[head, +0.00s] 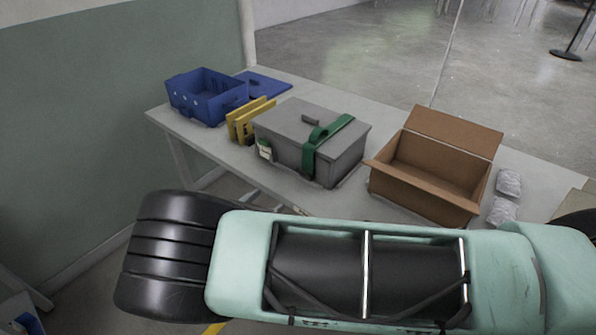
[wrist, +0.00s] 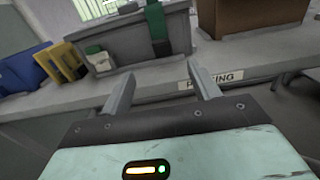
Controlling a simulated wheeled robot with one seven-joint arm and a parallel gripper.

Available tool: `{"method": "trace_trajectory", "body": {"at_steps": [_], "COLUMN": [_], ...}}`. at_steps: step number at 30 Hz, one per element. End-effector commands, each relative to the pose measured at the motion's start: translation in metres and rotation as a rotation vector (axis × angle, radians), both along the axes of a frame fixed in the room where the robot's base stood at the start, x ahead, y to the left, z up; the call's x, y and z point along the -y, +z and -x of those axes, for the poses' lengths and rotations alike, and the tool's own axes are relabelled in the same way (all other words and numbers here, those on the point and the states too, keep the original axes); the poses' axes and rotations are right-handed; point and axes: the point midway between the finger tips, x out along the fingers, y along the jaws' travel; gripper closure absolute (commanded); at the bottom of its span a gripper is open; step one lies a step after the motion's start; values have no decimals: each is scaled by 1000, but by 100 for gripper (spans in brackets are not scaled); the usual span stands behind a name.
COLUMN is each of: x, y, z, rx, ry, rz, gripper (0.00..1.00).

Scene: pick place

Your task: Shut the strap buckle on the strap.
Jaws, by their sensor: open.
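The green strap (head: 324,143) runs over the lid and down the front of a grey lidded box (head: 285,130) on the table. In the wrist view the strap (wrist: 157,28) hangs down the front of the grey box (wrist: 122,40). I cannot make out the strap buckle clearly; a thicker green part lies on the strap near the box's top front edge. My gripper (wrist: 160,90) is open and empty, its two fingers apart in front of the table edge, below and short of the box. In the head view my arm hides the gripper.
The table (head: 350,205) also holds a blue crate (head: 205,107), yellow pieces (head: 240,122), an open cardboard box (head: 425,185) and grey wrapped packets (head: 503,211). A label reading partly "PACKING" (wrist: 222,78) is on the table's front edge. A narrow strip before the grey box is clear.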

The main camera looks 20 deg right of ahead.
Motion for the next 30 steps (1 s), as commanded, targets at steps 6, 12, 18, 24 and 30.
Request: {"method": "trace_trajectory", "body": {"at_steps": [6,12,18,24,30], "x": [41,75,100,111,112], "y": [3,3,2,1,0], "z": [-26,-49,-66,-74,-75], "rx": [-1,-1,0,-1,-1], "ry": [-3,-3,-1,0,1], "rz": [3,2,1,1,1], "gripper": [39,39,39,39,39]}}
